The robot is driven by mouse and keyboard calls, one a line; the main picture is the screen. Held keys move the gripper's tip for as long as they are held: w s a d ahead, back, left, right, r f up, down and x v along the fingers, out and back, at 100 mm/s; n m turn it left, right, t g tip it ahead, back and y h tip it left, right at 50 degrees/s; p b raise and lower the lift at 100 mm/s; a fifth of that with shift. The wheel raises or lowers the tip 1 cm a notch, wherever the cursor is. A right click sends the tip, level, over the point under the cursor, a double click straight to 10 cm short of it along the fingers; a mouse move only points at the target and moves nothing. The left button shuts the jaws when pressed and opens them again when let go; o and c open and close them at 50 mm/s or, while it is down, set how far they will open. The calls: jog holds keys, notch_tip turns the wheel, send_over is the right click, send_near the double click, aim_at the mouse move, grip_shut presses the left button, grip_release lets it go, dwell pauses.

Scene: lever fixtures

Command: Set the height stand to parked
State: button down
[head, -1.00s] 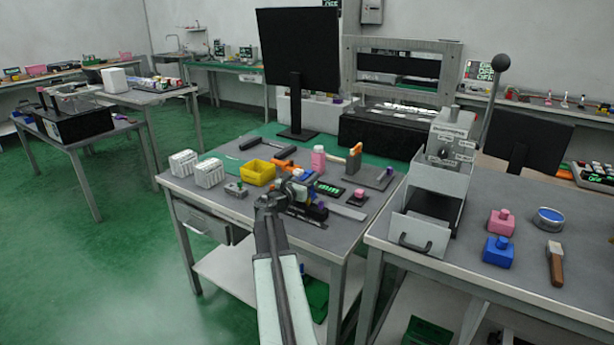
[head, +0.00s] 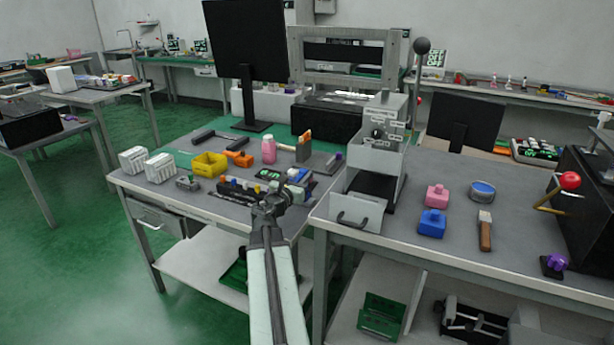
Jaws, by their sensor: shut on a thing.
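The task's height stand is not certain to pick out. A grey upright unit (head: 380,150) with white labels and a dark knob stands on the right-hand bench. Beside it rises a lever with a black ball (head: 422,46). My gripper (head: 276,198) is over the front right corner of the left bench, left of the grey unit and apart from it. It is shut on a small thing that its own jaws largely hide. A white and blue piece (head: 298,175) shows just beyond the jaws; I cannot tell whether it is the held thing.
A red-ball lever (head: 570,180) is at far right. A yellow bin (head: 209,164) stands on the left bench.

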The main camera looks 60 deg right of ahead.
jog(key=shift+s+f, duration=0.1)
jog(key=c, duration=1.2)
grip_release()
jog(key=shift+s, duration=0.15)
jog(key=shift+o, duration=0.2)
